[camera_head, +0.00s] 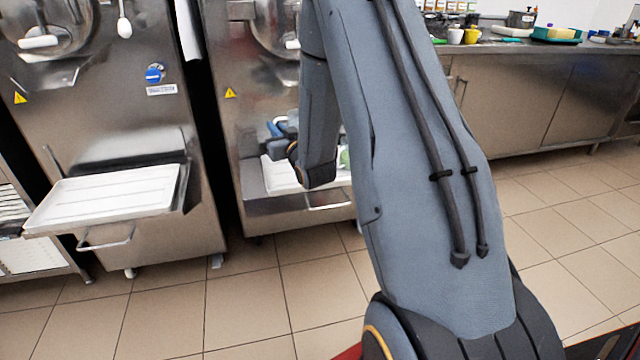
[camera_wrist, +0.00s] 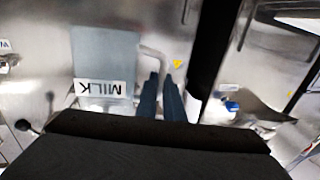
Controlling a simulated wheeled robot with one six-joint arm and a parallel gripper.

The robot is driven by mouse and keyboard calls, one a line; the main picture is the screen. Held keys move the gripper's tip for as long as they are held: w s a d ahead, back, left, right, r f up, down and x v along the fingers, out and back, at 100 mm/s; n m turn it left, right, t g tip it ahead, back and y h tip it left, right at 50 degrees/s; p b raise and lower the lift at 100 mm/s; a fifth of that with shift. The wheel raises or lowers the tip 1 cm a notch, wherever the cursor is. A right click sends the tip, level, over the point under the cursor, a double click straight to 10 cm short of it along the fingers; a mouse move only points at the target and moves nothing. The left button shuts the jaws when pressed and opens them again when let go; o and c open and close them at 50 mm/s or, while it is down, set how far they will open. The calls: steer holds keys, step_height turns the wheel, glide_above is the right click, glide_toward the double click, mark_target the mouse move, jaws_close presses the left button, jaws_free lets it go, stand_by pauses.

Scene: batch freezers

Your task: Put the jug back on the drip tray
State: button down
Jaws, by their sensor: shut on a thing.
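The jug (camera_wrist: 105,55) shows in the wrist view as a grey, see-through body with a white MILK label (camera_wrist: 104,87), upside down in this picture. Its pale handle (camera_wrist: 153,55) reaches between the blue fingers of my gripper (camera_wrist: 163,80), which are shut on it. In the head view my arm hides most of the jug, and only blue parts of my gripper (camera_head: 277,127) show. A white drip tray (camera_head: 272,178) on the middle machine lies below my gripper, partly hidden by my arm. I cannot tell whether the jug touches it.
Another white tray (camera_head: 105,195) sits on the left machine's shelf, with a wire handle below it. A steel counter (camera_head: 530,95) with cups and containers stands at the back right. The tiled floor (camera_head: 250,300) between is clear.

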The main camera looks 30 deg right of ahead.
steer(key=w+d+f+b, duration=0.2)
steer(key=d+b, duration=0.1)
steer(key=d, duration=0.2)
steer(key=w+d+f+b, duration=0.2)
steer(key=d+f+b, duration=0.1)
steer(key=d+b, duration=0.1)
steer(key=shift+h, duration=0.3)
steer(key=f, duration=0.4)
steer(key=f+b, duration=0.1)
steer(key=f, duration=0.4)
steer(key=shift+s+d+f+b, duration=0.1)
steer(key=shift+s+f+b, duration=0.1)
steer(key=shift+f+b, duration=0.1)
steer(key=c, duration=1.9)
jaws_free()
steer(key=shift+f, duration=0.1)
